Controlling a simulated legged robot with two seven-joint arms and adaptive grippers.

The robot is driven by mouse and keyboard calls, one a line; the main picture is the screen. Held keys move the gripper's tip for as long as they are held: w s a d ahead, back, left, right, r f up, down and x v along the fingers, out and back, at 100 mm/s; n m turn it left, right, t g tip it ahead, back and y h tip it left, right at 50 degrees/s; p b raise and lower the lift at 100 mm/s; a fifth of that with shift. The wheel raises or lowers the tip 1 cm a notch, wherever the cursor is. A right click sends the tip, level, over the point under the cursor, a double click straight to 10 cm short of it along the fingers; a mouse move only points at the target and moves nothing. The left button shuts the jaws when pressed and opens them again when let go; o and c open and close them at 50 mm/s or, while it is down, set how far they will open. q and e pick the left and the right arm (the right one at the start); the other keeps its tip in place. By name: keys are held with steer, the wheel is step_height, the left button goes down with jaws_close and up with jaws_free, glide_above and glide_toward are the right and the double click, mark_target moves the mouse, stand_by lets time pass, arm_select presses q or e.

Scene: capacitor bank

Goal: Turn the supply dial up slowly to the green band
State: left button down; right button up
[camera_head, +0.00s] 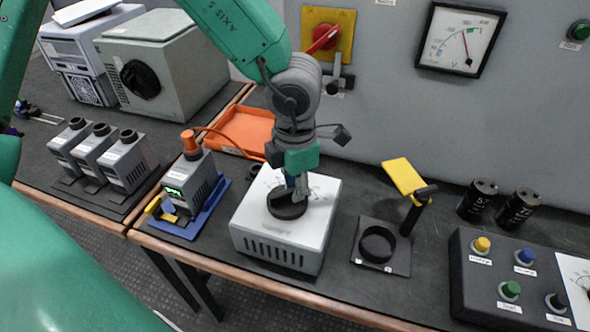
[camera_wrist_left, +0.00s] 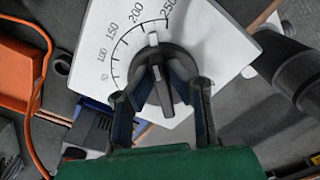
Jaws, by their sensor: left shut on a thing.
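The supply dial is a round black knob (camera_head: 287,205) on top of a white box (camera_head: 262,232) with vents in its front. In the wrist view, the knob (camera_wrist_left: 163,92) sits inside a printed scale (camera_wrist_left: 122,42) with marks from about 100 to 250. My left gripper (camera_head: 293,190) points down at the knob; in the wrist view its fingers (camera_wrist_left: 160,76) are shut on the knob's raised grip. My right gripper is out of view.
Left of the box, a grey capacitor unit with an orange top (camera_head: 190,145) sits on a blue tray (camera_head: 213,205). Right of it are a black ring holder (camera_head: 397,262), a yellow paddle (camera_head: 404,178) and a button box (camera_head: 468,300). A red switch (camera_head: 323,40) is behind.

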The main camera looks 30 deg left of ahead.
arm_select(q)
steer(key=shift+m+p, duration=0.4)
steer(key=shift+p, duration=0.05)
steer(key=c, duration=1.6)
jaws_free()
step_height(320, 180, up, 12)
steer(key=shift+f, duration=0.1)
